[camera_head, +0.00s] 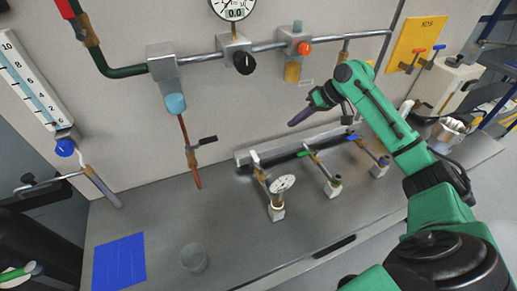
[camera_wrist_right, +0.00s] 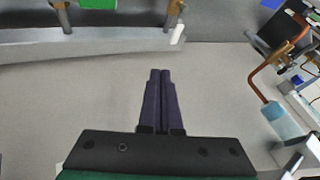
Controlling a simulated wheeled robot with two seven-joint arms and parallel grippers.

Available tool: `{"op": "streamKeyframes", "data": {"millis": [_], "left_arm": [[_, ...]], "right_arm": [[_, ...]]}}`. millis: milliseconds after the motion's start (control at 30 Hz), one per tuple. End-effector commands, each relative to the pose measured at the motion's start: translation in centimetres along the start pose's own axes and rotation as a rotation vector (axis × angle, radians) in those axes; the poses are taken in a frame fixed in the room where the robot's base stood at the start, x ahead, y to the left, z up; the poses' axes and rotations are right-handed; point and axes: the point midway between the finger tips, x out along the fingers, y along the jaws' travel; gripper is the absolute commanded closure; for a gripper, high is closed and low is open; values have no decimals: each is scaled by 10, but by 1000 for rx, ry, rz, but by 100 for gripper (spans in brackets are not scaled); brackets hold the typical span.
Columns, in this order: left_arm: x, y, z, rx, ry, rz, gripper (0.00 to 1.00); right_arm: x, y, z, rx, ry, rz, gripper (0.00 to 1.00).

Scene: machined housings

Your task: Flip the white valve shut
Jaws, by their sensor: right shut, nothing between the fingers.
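The white valve handle (camera_head: 254,156) sits on the leftmost of the short bench pipes, behind the round dial gauge (camera_head: 283,184). It also shows near the top of the right wrist view (camera_wrist_right: 177,34), beside a brown fitting. My right gripper (camera_head: 292,123) is shut and empty, with its dark fingers pointing left in front of the wall panel. It is above and to the right of the white handle, apart from it. In the right wrist view, the closed fingertips (camera_wrist_right: 160,72) have bare panel around them. My left gripper is out of view.
A green-handled valve (camera_head: 305,154) and a blue-handled valve (camera_head: 352,136) stand to the right on the bench. A black-handled valve (camera_head: 207,141) hangs to the left. A blue mat (camera_head: 119,262) and a clear cup (camera_head: 194,257) are at front left.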

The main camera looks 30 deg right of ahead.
Motion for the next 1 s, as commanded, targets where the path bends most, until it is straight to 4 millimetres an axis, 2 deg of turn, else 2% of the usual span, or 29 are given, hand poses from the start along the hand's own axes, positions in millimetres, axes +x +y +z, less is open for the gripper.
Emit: {"op": "streamKeyframes", "data": {"millis": [33, 200, 333, 767, 867, 1000], "left_arm": [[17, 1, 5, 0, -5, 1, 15], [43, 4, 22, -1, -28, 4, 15], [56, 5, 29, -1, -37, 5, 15], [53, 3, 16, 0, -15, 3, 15], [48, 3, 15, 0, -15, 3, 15], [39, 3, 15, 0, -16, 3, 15]], "right_arm": [[14, 7, 7, 0, 0, 0, 100], [35, 19, 19, -1, 0, 1, 100], [46, 24, 24, -1, 0, 1, 100], [46, 23, 23, 0, -1, 0, 100], [56, 22, 23, 2, -2, -2, 100], [83, 21, 22, 1, -3, -4, 100]]}}
